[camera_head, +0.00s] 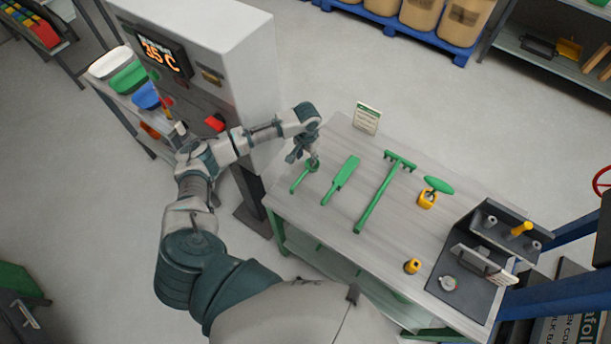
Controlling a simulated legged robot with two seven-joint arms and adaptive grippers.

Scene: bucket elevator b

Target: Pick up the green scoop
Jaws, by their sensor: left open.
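The green scoop (302,178) lies at the left end of the grey table (345,216). Its handle points toward the near left edge and its head is at the far end. My left gripper (303,157) is open just above and beside the scoop's head, with its fingers pointing down. The fingers partly cover the head, and I cannot tell whether they touch it. My right gripper does not show.
A green paddle-like tool (341,180), a green rake-like tool (380,196) and a green-handled yellow tool (429,197) lie further right. A small sign (367,117) stands at the far edge. A control cabinet (236,65) stands left of the table.

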